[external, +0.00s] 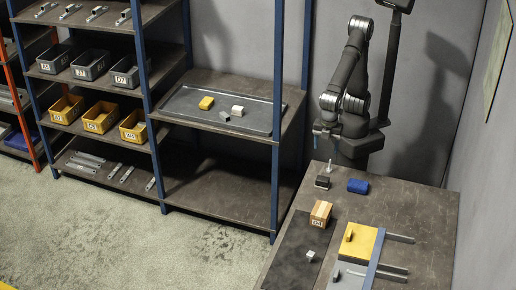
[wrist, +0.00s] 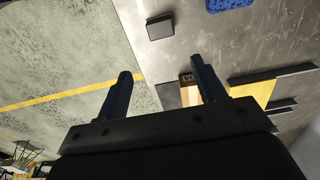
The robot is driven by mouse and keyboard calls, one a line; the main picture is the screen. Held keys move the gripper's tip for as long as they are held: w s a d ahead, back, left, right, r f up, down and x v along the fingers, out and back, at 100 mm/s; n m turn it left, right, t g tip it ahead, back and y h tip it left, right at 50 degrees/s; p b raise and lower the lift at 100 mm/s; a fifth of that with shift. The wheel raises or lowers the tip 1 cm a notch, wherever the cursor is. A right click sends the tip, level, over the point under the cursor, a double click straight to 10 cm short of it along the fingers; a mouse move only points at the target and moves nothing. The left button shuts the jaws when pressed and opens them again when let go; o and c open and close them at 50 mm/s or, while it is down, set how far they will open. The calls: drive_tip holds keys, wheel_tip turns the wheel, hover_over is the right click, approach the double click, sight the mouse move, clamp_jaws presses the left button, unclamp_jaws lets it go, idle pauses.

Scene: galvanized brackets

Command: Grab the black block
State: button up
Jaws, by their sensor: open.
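The black block (external: 322,182) lies near the far left edge of the table, by the blue block (external: 358,186). In the wrist view the black block (wrist: 160,27) shows whole at the top, beyond my fingertips. My gripper (external: 325,138) is above the table's far edge, higher than the black block and apart from it. In the wrist view its two dark blue fingers (wrist: 161,68) are wide apart with nothing between them.
A wooden box (external: 320,214) with a label stands in front of the black block. A yellow plate (external: 362,244) and metal bars lie nearer the front. A dark mat (external: 290,262) covers the front left. A shelf with a grey tray (external: 185,113) stands to the left.

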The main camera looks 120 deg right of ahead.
drive_tip(key=n, duration=1.8)
approach(323, 179)
drive_tip(key=f, duration=0.5)
drive_tip(key=shift+s+f, duration=0.1)
drive_tip(key=shift+s, duration=0.25)
drive_tip(key=shift+w+d+f, duration=0.1)
drive_tip(key=shift+w+f, duration=0.05)
drive_tip(key=shift+f, duration=1.2)
drive_tip(key=shift+w+f, duration=0.15)
drive_tip(key=shift+f, duration=1.2)
drive_tip(key=c, duration=1.1)
drive_tip(key=shift+r, duration=0.1)
